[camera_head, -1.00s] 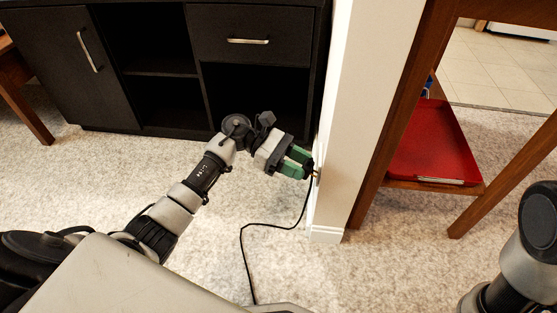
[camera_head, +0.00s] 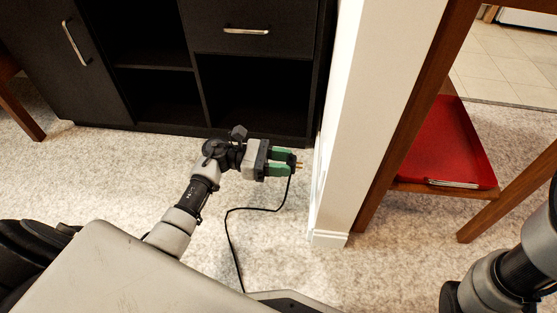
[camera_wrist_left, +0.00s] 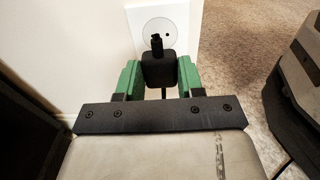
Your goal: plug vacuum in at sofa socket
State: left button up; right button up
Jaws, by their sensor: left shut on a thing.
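My left gripper (camera_head: 285,163), with green fingers, is shut on the black vacuum plug (camera_wrist_left: 158,70). In the head view, the plug's metal pins (camera_head: 299,165) point right at the white wall end, with a small gap between them. In the left wrist view, a white wall socket (camera_wrist_left: 158,36) with a round face lies just beyond the plug, which partly covers it. The plug is out of the socket. A black cord (camera_head: 232,225) hangs from the plug and runs down to my base. My right gripper is not in view.
A black cabinet (camera_head: 245,65) with open shelves stands behind the gripper. Pale carpet (camera_head: 110,180) lies free at the left.

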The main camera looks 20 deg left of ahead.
pick_arm(q)
jog(key=x, duration=0.4)
jog(key=shift+w+d+p, duration=0.1)
jog(key=shift+d+p, duration=0.3)
jog(key=shift+r, duration=0.2)
dwell(0.8)
jog(key=shift+b, duration=0.65)
dwell(0.9)
jog(key=shift+w+d, duration=0.15)
jog(key=shift+d, duration=0.3)
dwell(0.4)
jog(key=o, duration=1)
